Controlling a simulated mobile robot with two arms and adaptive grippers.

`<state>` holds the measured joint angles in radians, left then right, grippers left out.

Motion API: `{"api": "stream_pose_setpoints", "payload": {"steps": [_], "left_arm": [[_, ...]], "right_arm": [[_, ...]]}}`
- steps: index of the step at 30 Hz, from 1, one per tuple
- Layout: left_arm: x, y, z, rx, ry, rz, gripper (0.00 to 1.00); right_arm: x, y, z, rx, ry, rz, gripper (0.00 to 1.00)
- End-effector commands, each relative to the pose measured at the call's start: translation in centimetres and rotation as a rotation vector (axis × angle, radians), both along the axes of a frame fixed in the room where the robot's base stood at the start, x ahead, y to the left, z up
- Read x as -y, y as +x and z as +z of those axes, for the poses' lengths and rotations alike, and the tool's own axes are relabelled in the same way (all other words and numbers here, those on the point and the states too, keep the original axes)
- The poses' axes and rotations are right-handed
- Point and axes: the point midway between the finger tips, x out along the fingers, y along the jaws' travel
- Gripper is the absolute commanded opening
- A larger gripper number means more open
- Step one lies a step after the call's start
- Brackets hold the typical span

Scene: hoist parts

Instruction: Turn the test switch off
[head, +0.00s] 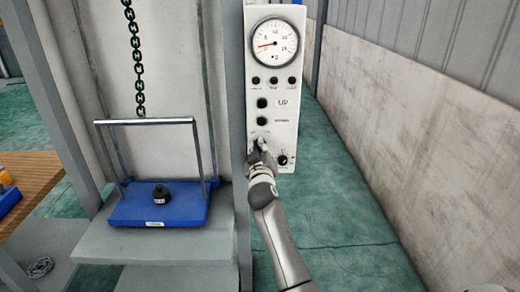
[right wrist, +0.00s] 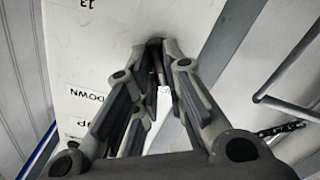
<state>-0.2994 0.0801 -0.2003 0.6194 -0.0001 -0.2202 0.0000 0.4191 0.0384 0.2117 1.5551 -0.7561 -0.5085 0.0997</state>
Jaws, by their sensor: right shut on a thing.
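A white control panel (head: 274,60) stands upright on a grey post. My right gripper (head: 258,146) is at the panel's lower left, shut on a small switch there, which I take to be the test switch. My fingers mostly hide it in the head view. In the right wrist view the fingertips (right wrist: 158,50) close around a dark piece at the white panel face. Its setting and label cannot be read. My left gripper is not in view.
A black knob (head: 282,160) sits right of my gripper. Black buttons marked UP (head: 262,103) and DOWN (head: 262,121) and a round gauge (head: 275,44) are above. Left, a blue platform (head: 135,209) carries a black weight (head: 161,195) under a chain (head: 136,60).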

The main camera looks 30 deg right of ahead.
Motion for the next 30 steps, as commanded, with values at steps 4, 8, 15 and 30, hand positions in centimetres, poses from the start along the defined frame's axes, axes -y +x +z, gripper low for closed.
{"api": "stream_pose_setpoints", "payload": {"steps": [4,8,15,30], "left_arm": [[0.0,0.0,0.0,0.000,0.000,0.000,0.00],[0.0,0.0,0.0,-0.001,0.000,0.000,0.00],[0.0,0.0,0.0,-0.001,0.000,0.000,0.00],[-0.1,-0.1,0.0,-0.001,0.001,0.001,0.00]], "right_arm": [[0.1,0.0,0.3,0.002,-0.008,0.000,0.00],[0.1,0.0,0.3,0.002,-0.008,0.000,0.00],[0.0,0.0,0.2,0.002,-0.007,-0.001,0.33],[-0.8,-1.1,0.0,-0.001,-0.004,0.001,0.33]]}}
